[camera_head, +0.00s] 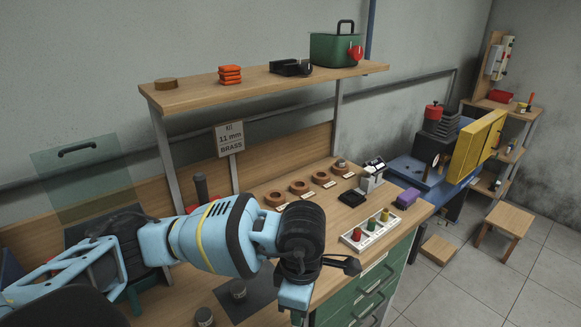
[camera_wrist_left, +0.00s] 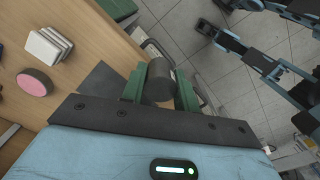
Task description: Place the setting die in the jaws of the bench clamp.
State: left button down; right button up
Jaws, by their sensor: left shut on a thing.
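My left gripper (camera_wrist_left: 160,95) has green fingers. They are shut on a grey cylinder with a tan end face (camera_wrist_left: 160,80), which looks like the setting die. In the head view the left wrist hangs over the bench's front edge, and the fingertips and held piece are hidden behind it. I cannot pick out the bench clamp with certainty; my left arm covers part of the bench. In the left wrist view blue links of my right arm show at the upper right, but its fingers are too unclear to read.
A white rack with coloured plugs (camera_head: 371,231) stands right of the wrist. Brown rings (camera_head: 299,187) line the bench behind. A shelf (camera_head: 240,88) overhangs the back. Green drawers (camera_head: 375,290) are below the front edge.

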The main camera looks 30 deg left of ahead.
pick_arm(q)
jog(key=m, duration=0.4)
jog(key=a+m, duration=0.1)
jog(key=shift+s+r+m, duration=0.25)
jog(key=shift+r+m, duration=0.15)
jog(key=a+m, duration=0.1)
jog(key=m, duration=0.4)
jog(key=s+r+m, duration=0.1)
jog(key=m, duration=0.4)
jog(key=a+m, duration=0.1)
jog(key=m, duration=0.3)
jog(key=shift+s+a+r+m, duration=0.3)
jog(key=shift+r+m, duration=0.05)
jog(key=shift+m, duration=0.05)
